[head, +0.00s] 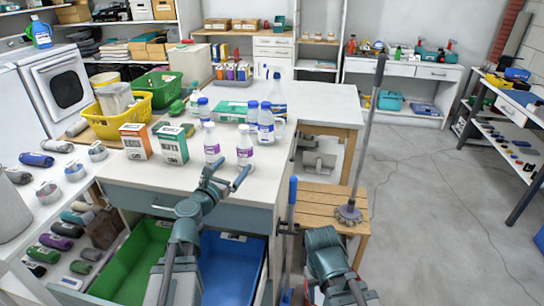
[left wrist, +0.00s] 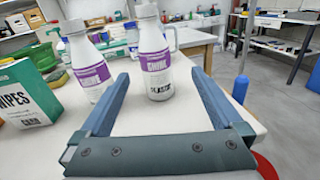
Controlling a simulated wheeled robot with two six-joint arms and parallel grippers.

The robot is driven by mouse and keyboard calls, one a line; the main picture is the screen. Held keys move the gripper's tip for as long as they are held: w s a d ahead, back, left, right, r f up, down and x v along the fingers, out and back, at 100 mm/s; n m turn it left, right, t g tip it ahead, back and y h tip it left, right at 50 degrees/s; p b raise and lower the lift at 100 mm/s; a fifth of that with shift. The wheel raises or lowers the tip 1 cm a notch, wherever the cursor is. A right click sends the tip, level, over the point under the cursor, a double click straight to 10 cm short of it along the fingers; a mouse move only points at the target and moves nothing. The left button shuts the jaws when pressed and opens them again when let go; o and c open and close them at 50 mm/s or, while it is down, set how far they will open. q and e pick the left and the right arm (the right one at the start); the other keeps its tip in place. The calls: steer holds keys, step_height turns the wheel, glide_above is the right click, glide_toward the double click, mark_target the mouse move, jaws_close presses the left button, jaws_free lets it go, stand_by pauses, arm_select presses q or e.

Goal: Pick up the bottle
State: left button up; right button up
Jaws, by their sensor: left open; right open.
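A white bottle with a purple label (head: 245,146) stands upright near the front edge of the white worktop. It also shows in the left wrist view (left wrist: 153,62), ahead of the gap between my fingers. A second, similar bottle (head: 212,145) stands to its left, and in the left wrist view (left wrist: 90,65) it is partly behind the left finger. My left gripper (head: 228,173) is open and empty, just in front of the two bottles; it also shows in the left wrist view (left wrist: 160,85). My right arm shows at the bottom of the head view, but its gripper fingers are not visible.
Bottles with blue caps (head: 265,123) stand close behind. Two wipes boxes (head: 171,145) stand to the left, near a yellow basket (head: 124,118). Below the worktop, green (head: 135,262) and blue (head: 228,268) bins sit in an open drawer. A wooden stool (head: 325,205) and upright brush handle (head: 366,140) stand right.

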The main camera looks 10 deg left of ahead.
mark_target(242, 153)
arm_select(q)
steer(key=shift+w+a+r+n, duration=0.1)
steer(key=shift+w+a+n, duration=0.15)
steer(key=shift+n, duration=0.25)
steer(key=x, duration=0.8)
steer(key=shift+w, duration=0.35)
steer(key=shift+w+f+b, duration=0.25)
steer(key=shift+w+b, duration=0.05)
steer(key=shift+w, duration=0.1)
steer(key=x, duration=0.4)
steer(key=shift+w+a+f+b, duration=0.15)
steer(key=shift+w+f+b, duration=0.05)
steer(key=shift+f+b, duration=0.15)
steer(key=c, duration=1.3)
steer(key=shift+r, duration=0.2)
